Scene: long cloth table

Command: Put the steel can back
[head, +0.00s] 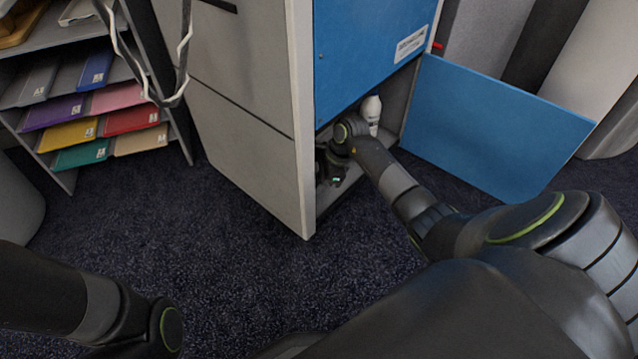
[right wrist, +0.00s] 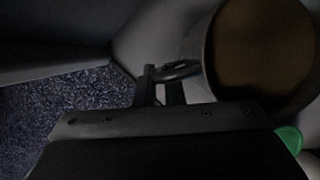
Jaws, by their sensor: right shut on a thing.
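The steel can shows in the right wrist view as a dark round vessel (right wrist: 209,62) with a brownish inside and a small loop at its side. My right gripper (right wrist: 163,82) is shut on it at this loop. In the head view my right gripper (head: 331,172) is inside the low open compartment of the cabinet (head: 393,103), near its left wall. The can cannot be made out there behind my wrist. My left arm shows at the lower left, but its gripper is out of view.
A white bottle (head: 372,110) stands in the compartment, just behind my right wrist. The blue door (head: 490,130) hangs open to the right. A green thing (right wrist: 290,138) shows beside the can. A rack of coloured trays (head: 105,100) stands at the left; the carpet (head: 200,240) between is clear.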

